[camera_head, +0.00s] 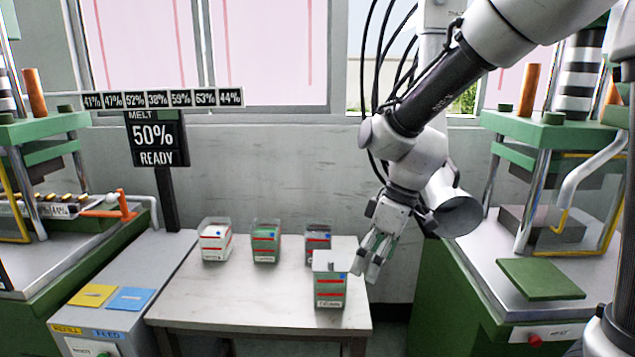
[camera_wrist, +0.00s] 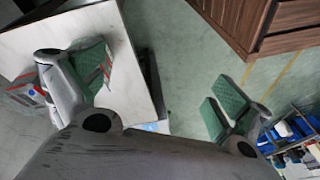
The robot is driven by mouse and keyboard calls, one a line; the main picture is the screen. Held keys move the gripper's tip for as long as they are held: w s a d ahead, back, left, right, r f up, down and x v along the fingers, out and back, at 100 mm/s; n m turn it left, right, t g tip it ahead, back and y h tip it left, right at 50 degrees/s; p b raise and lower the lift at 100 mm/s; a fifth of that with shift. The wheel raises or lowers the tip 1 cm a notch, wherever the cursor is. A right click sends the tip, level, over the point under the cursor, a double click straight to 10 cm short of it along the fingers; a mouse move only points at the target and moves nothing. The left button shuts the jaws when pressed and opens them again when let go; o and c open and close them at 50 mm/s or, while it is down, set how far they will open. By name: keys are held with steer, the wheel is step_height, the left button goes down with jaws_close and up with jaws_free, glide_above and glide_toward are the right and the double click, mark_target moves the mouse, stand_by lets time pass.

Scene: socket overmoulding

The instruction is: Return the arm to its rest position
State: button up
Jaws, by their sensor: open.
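My gripper (camera_head: 368,262) hangs at the end of my arm, just right of the front container (camera_head: 329,290) at the table's right edge, pointing down. In the wrist view my gripper (camera_wrist: 158,88) has its two fingers spread wide, with green pads and nothing held between them. The table edge and the floor show between the fingers. The front container is upright on the table, with red bands and a pale label. Whether a finger touches it cannot be told.
Three more containers, one whitish (camera_head: 215,242), one green (camera_head: 265,246) and one dark (camera_head: 317,236), stand along the table's back. Green presses flank the table (camera_head: 225,300) at the left (camera_head: 40,150) and right (camera_head: 535,133). A sign (camera_head: 155,140) reads 50% READY. The table's front left is clear.

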steer(key=s+d+r+m+t+h, duration=0.1)
steer(key=s+d+r+m, duration=0.3)
steer(key=d, duration=0.4)
steer(key=s+d+r+m+t+h, duration=0.1)
steer(key=s+d+r+m, duration=0.3)
steer(key=d, duration=0.4)
steer(key=s+d+r+m+t+h, duration=0.1)
steer(key=s+d+r+m+t, duration=0.2)
steer(key=d, duration=0.6)
steer(key=shift+s+r+m, duration=0.55)
steer(key=shift+s+m, duration=0.15)
steer(key=shift+s, duration=0.55)
steer(key=shift+d, duration=0.1)
